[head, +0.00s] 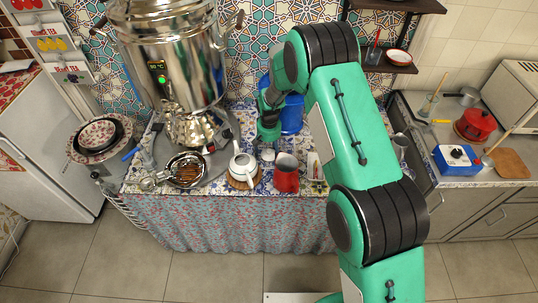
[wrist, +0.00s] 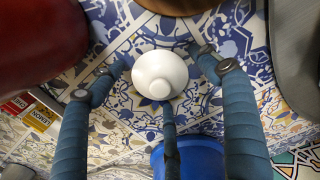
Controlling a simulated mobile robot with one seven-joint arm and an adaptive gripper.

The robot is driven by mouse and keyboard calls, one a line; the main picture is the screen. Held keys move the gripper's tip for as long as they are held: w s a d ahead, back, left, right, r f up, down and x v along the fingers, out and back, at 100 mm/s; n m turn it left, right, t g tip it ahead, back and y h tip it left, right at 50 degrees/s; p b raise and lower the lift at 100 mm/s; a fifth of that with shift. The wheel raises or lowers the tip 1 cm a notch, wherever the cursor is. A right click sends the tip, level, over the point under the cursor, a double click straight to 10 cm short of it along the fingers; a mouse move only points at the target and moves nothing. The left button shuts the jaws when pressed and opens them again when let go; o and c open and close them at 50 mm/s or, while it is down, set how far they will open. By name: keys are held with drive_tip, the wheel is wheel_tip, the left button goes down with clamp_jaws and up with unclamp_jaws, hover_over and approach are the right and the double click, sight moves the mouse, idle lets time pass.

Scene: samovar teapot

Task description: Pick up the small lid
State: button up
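The small lid (wrist: 160,75) is white and round with a small knob, and it lies on the patterned tabletop in the wrist view. In the head view it is a small white spot (head: 268,155) just below my gripper (head: 268,135). My gripper (wrist: 160,60) is open, with blue-grey fingers spread left and right of the lid and a third finger at its near side. Gaps show between the side fingers and the lid. I cannot tell whether the third finger touches it. The white teapot (head: 243,168) stands left of the lid.
A red cup (head: 287,173) stands close beside my gripper; its side shows in the wrist view (wrist: 35,35). A blue container (wrist: 188,160) is behind. The large samovar (head: 175,60) stands left on a grey tray (wrist: 297,55). Small boxes (wrist: 35,115) lie nearby.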

sight(269, 150)
drive_tip(key=c, duration=1)
drive_tip(key=shift+o, duration=0.2)
wheel_tip(269, 150, up, 10)
drive_tip(key=shift+p, duration=0.85)
